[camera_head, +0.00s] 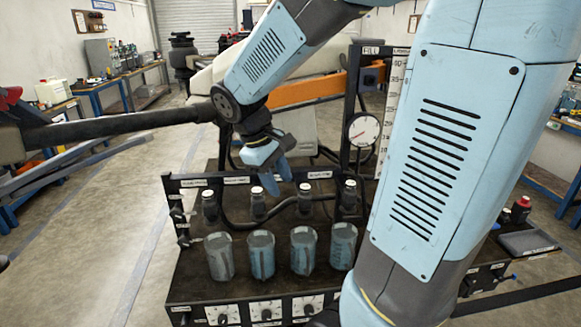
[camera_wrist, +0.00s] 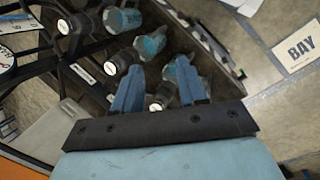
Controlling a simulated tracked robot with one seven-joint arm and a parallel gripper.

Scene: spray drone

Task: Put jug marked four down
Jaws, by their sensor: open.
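Several clear jugs with bluish contents stand upright in a row on the black bench (camera_head: 185,292). They run from the left jug (camera_head: 219,257) to the right jug (camera_head: 343,247); I can read no number on any, so I cannot tell which is marked four. Some also show in the wrist view, such as the middle one (camera_wrist: 151,43). My gripper (camera_head: 282,178) hangs above and behind the row, over the white-capped bottles. In the wrist view its two blue fingers (camera_wrist: 158,68) are apart with nothing held between them; a jug (camera_wrist: 179,68) shows beyond them, partly hidden by a finger.
Dark bottles with white caps (camera_head: 257,205) stand behind the jugs, along a labelled rack with a black hose. A round gauge (camera_head: 361,131) and a scale stand at the back right. My arm hides the bench's right middle. Switch plates (camera_head: 266,311) line the front.

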